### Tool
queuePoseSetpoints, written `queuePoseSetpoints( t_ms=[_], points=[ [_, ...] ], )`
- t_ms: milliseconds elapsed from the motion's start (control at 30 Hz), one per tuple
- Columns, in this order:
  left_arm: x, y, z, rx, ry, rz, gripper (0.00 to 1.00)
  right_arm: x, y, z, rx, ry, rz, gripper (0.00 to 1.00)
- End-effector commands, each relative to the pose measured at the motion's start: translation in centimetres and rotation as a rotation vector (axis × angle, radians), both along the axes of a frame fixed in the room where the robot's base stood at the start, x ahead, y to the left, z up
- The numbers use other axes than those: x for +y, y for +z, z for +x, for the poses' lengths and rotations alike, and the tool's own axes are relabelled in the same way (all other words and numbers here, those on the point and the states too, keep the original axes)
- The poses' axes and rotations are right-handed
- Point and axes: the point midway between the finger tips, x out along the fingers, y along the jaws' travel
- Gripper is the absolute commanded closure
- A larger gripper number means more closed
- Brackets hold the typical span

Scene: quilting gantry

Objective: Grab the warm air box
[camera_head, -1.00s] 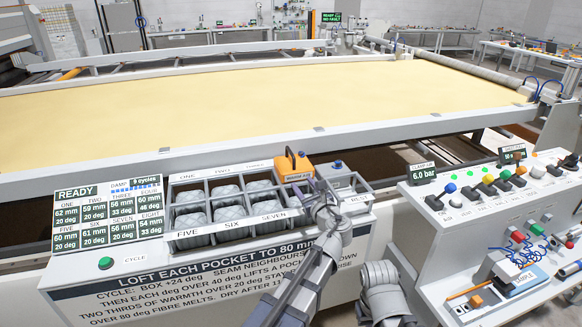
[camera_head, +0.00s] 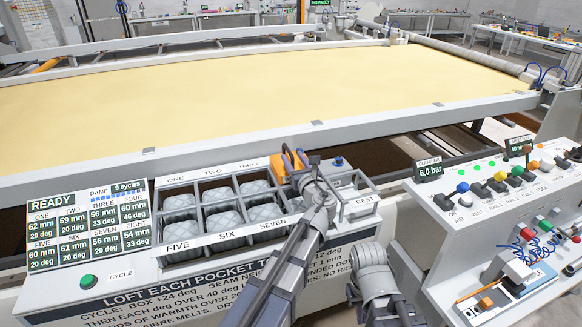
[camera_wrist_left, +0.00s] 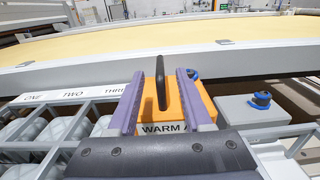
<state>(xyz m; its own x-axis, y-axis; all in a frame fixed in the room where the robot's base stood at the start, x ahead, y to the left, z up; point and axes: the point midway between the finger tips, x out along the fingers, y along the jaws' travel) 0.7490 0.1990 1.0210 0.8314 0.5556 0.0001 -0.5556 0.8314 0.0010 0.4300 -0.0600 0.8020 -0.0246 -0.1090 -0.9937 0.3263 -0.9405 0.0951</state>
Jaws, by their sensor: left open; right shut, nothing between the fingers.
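The warm air box (camera_head: 276,167) is orange with a black handle on top and sits at the back right of the rack of pockets. In the left wrist view the box (camera_wrist_left: 164,118) shows its label, partly hidden by the gripper. My left gripper (camera_head: 295,158) is open over the box. In the left wrist view its purple fingers (camera_wrist_left: 163,84) lie on either side of the upright black handle (camera_wrist_left: 161,84), with gaps visible. I cannot tell how deep the fingertips reach. A grey arm part of mine shows at the lower middle; my right gripper's fingers do not show.
A grey box with a blue knob (camera_wrist_left: 250,108) stands right of the warm air box, by the REST label (camera_head: 361,202). Grey quilted pockets (camera_head: 222,222) fill the rack to the left. A gantry rail (camera_head: 330,133) runs behind. A control console (camera_head: 440,215) stands at right.

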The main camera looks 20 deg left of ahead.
Motion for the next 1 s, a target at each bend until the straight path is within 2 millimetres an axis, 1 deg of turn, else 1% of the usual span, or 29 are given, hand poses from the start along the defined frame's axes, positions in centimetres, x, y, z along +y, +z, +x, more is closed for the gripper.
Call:
queuePoseSetpoints(
  t_ms=[33, 167, 267, 367, 500, 600, 833, 867, 1000],
  points=[
    [0.3, 0.0, 0.5, 0.0, 0.001, 0.0, 0.5, 0.0, 0.0, 0.0, 0.0, 0.0, 0.0, 1.0],
    [0.3, 0.0, 0.5, -0.001, 0.0, -0.001, 0.5, 0.0, 0.0, 0.0, 0.0, 0.0, 0.0, 1.0],
    [0.6, 0.0, 1.0, -0.001, 0.001, -0.001, 0.5, 0.0, 0.0, 0.0, 0.0, 0.0, 0.0, 1.0],
    [1.3, -0.1, 2.0, -0.001, 0.002, -0.001, 0.5, 0.0, -0.1, 0.0, 0.0, 0.0, 0.0, 1.0],
    [2.4, -0.1, 3.9, -0.001, 0.002, -0.001, 0.5, 0.0, -0.1, 0.0, 0.0, 0.0, 0.0, 1.0],
    [3.1, -0.1, 4.7, -0.001, 0.001, -0.001, 0.5, 0.0, -0.1, 0.0, 0.0, 0.0, 0.0, 1.0],
    [3.2, -0.1, 4.8, -0.001, 0.0, -0.001, 0.5, 0.0, -0.1, 0.0, 0.0, 0.0, 0.0, 1.0],
    [3.2, -0.1, 4.8, -0.001, 0.0, -0.001, 0.52, 0.0, -0.1, 0.0, 0.0, 0.0, 0.0, 1.0],
    [3.2, -0.1, 4.8, -0.001, 0.0, -0.001, 0.68, 0.0, -0.1, 0.0, 0.0, 0.0, 0.0, 1.0]
  ],
)
